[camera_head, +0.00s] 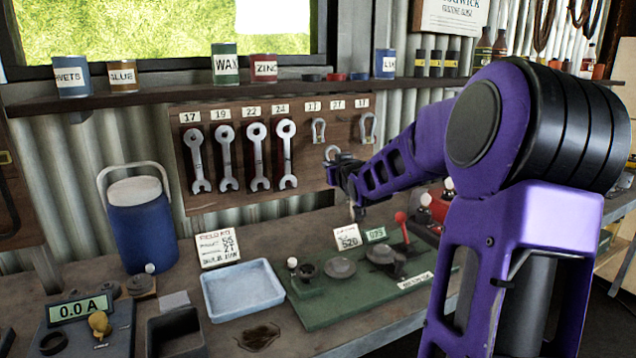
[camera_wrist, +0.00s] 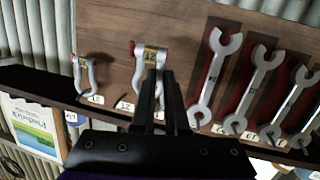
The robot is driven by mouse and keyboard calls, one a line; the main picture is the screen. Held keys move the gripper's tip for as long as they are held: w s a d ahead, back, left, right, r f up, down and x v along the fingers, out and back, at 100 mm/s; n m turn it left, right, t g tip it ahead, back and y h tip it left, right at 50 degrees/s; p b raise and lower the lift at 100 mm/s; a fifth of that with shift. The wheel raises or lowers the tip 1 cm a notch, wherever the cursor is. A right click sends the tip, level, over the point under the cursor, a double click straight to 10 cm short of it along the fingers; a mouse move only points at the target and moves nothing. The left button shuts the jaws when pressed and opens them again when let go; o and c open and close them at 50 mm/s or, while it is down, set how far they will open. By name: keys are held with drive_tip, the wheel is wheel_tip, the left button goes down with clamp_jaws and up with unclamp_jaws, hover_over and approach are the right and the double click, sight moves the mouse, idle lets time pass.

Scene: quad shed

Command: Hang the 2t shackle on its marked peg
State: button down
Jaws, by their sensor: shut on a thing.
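My gripper (camera_head: 346,165) is shut on a grey shackle (camera_head: 332,153), held in front of the lower part of the brown peg board (camera_head: 240,116). In the wrist view the shackle (camera_wrist: 150,58) carries a yellow tag that reads 2T, beyond my fingertips (camera_wrist: 160,80). The middle shackle label (camera_head: 337,104) marks a place between two hung shackles. One shackle (camera_head: 318,130) hangs to its left, another (camera_head: 368,127) to its right. The held shackle is lower than both.
Several wrenches (camera_head: 257,157) hang on the left of the board. A shelf (camera_head: 330,89) with tins runs above it. Below on the bench stand a blue tray (camera_head: 243,312), a green board (camera_head: 330,312) with a red-knobbed lever and a blue cooler (camera_head: 140,232).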

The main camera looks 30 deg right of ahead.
drive_tip(key=s+d+r+t+b, duration=0.1)
drive_tip(key=s+d+r+t, duration=0.25)
drive_tip(key=d+r, duration=0.4)
drive_tip(key=shift+m+g+h, duration=0.4)
drive_tip(key=shift+g+h, duration=0.05)
drive_tip(key=shift+h, duration=0.05)
drive_tip(key=shift+w+a+f+b, duration=0.25)
drive_tip(key=shift+w+b, duration=0.45)
drive_tip(key=shift+w, duration=0.95)
drive_tip(key=shift+w+a+f+b, duration=0.1)
drive_tip(key=shift+w+f+b, duration=0.5)
drive_tip(key=shift+w, duration=1.1)
drive_tip(key=shift+w+a+f+b, duration=0.15)
drive_tip(key=shift+w+b, duration=0.7)
drive_tip(key=shift+w, duration=0.8)
drive_tip(key=c, duration=0.8)
unclamp_jaws()
drive_tip(key=shift+c, duration=0.2)
